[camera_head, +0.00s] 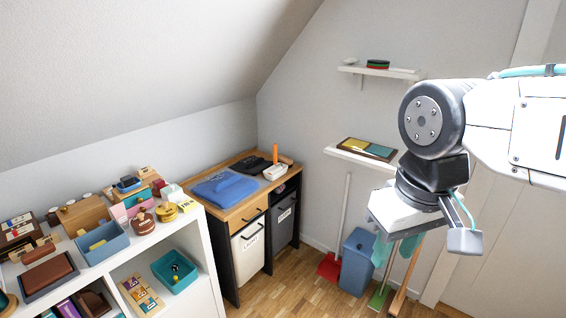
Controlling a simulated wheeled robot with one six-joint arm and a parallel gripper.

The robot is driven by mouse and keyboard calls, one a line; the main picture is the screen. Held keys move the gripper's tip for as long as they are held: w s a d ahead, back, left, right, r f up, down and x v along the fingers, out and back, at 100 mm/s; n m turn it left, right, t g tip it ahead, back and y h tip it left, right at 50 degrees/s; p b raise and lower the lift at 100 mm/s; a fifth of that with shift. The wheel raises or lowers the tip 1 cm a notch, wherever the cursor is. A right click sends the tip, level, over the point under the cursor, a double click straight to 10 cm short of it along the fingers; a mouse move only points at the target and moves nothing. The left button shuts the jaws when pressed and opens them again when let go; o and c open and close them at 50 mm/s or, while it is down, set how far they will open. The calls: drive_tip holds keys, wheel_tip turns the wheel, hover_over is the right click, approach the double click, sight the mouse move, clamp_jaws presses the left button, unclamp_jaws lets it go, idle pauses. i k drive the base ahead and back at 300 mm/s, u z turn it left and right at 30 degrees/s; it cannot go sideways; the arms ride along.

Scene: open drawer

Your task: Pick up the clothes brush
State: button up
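I cannot make out a clothes brush with certainty. Small items lie on the wooden top of the dark cabinet (226,210): a folded blue cloth (222,188), a flat black item (252,165), a white item (275,172) and an upright orange item (275,153). A small brown item (286,161) lies behind the white one, too small to name. The cabinet's wooden drawer (251,218) looks shut. My gripper (464,240) is at the right, in the air, well apart from the cabinet. Its fingers are mostly hidden, and I see nothing clearly held.
A white shelf unit (206,240) with boxes and toys fills the lower left. Two wall shelves (345,155) hang at the back. A blue bin (357,262), a red dustpan (329,266) and broom handles stand behind my arm. Wooden floor (283,285) is free before the cabinet.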

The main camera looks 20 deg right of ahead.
sight(282, 158)
drive_tip(key=z, duration=0.15)
drive_tip(key=i, duration=2.5)
drive_tip(key=u, duration=0.15)
